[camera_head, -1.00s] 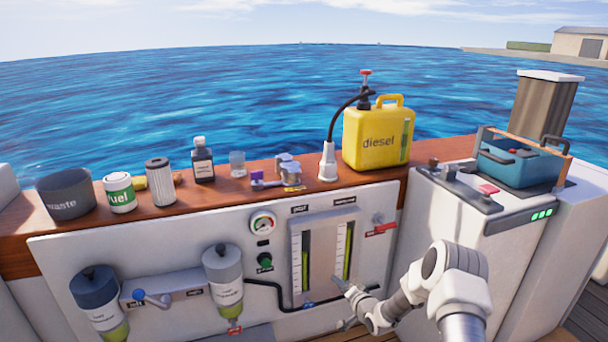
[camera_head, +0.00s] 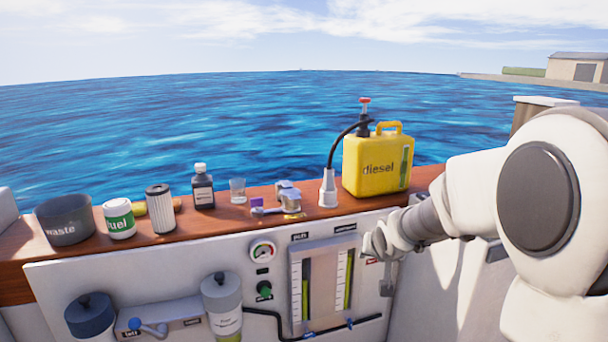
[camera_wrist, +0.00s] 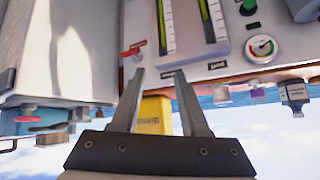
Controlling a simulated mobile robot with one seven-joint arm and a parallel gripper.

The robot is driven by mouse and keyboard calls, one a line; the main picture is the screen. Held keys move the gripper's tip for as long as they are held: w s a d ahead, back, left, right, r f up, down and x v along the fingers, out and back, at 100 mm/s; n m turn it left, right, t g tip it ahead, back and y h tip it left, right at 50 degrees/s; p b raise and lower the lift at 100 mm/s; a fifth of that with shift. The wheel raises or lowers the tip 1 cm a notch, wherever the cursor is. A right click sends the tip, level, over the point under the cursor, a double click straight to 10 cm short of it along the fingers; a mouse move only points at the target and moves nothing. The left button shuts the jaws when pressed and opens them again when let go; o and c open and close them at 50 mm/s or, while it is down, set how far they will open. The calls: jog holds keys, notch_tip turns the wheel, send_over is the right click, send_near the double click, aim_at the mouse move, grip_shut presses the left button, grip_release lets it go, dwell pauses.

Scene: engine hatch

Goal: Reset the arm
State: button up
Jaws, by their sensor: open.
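My gripper (camera_head: 376,268) hangs in front of the right side of the white panel (camera_head: 170,275), below the wooden shelf and beside the sight gauges. In the wrist view my gripper (camera_wrist: 160,74) is open, its two fingers apart with nothing between them. That view is upside down; the yellow diesel can (camera_wrist: 155,116) shows beyond and between the fingers. The red lever (camera_wrist: 131,51) is near the left fingertip there and apart from it. In the head view my arm covers much of the right side.
On the wooden shelf (camera_head: 105,245) stand a waste pot (camera_head: 63,222), a fuel can (camera_head: 119,220), a filter (camera_head: 160,210), a dark bottle (camera_head: 203,188), a glass (camera_head: 237,190) and the diesel can (camera_head: 376,165). The gauges (camera_head: 323,285) are left of my gripper. A white cabinet (camera_wrist: 65,50) stands close by.

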jog(key=s+a+r+n+g, duration=0.15)
jog(key=s+r, duration=0.25)
jog(key=s, duration=1.2)
jog(key=s+r+n+g, duration=0.1)
jog(key=s+r+g, duration=0.15)
jog(key=s, duration=1.35)
notch_tip(320, 180, up, 29)
jog(key=s+p, duration=0.1)
jog(key=p, duration=2.7)
jog(key=shift+f, duration=0.1)
